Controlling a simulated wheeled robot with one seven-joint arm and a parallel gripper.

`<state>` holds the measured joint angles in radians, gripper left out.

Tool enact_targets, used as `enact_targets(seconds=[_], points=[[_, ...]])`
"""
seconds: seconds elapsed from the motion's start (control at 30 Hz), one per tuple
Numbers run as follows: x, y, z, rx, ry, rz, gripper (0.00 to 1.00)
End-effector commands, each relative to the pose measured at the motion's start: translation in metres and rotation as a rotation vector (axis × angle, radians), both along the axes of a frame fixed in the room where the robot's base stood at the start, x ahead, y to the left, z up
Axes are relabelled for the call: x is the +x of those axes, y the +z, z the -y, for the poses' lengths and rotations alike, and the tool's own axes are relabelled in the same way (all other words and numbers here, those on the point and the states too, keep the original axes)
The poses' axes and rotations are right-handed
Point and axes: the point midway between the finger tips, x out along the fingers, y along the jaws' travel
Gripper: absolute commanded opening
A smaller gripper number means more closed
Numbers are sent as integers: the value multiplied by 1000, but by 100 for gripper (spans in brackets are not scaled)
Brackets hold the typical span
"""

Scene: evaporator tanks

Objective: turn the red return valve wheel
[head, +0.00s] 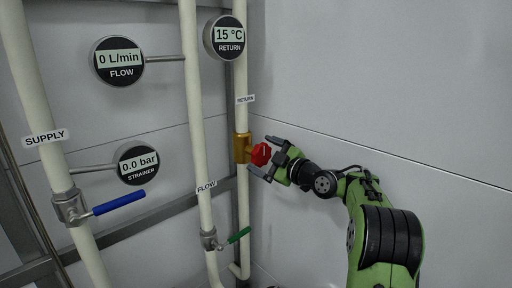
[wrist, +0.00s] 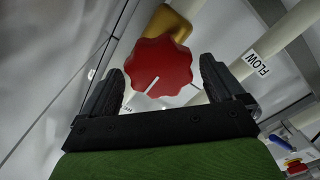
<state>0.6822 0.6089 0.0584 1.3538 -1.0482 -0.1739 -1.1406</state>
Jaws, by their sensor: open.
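The red return valve wheel (head: 261,154) sits on a brass valve body (head: 241,148) on the return pipe in the head view. In the wrist view the wheel (wrist: 160,66) is a scalloped red knob with a white line pointing to its lower left. My gripper (head: 264,156) is open at the wheel, coming from the right. In the wrist view its two fingers (wrist: 163,82) stand to the left and right of the wheel's lower part, with gaps on both sides. The brass body (wrist: 170,22) shows behind the wheel.
The flow pipe (head: 199,120) with a green lever (head: 239,235) stands left of the return pipe. The supply pipe (head: 35,90) has a blue lever (head: 119,202). Gauges read 0 L/min (head: 117,60), 0.0 bar (head: 138,164) and 15 °C (head: 227,37). A grey wall lies behind my arm.

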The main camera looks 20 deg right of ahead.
Motion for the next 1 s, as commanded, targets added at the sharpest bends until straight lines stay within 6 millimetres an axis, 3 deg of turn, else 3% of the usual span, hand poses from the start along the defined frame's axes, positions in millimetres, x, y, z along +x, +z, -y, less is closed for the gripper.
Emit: enact_targets(seconds=[0.2,0.47,0.8,1.0], points=[[29,1,-12,1,0,0,95],[31,0,-13,1,-1,-1,95],[31,0,-13,1,-1,-1,46],[31,0,-12,10,-1,-5,44]])
